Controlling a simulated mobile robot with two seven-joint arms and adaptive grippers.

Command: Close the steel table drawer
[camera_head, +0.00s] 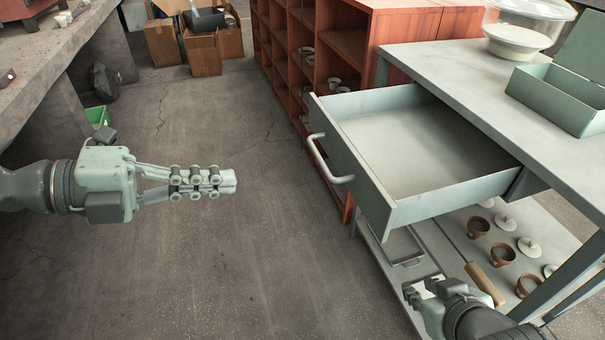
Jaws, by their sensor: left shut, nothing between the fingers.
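The steel table (470,62) stands at the right. Its drawer (400,148) is pulled far out toward the left and looks empty. A curved handle (322,162) is on the drawer's front panel. My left gripper (232,181) is shut and empty, its fingers pointing right toward the drawer, with a gap of bare floor between them and the handle in the picture. My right gripper (420,291) is at the bottom right, lower than the drawer in the picture and in front of the lower shelf. Its fingertips are small and partly hidden, so its opening is unclear.
A green metal box (560,98) and a glass-domed dish (517,40) stand on the tabletop. Brown cups (478,226) and lids are on the lower shelf (455,245). A red shelf unit (345,45) stands behind. Cardboard boxes (203,52) are at the back. The middle floor is clear.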

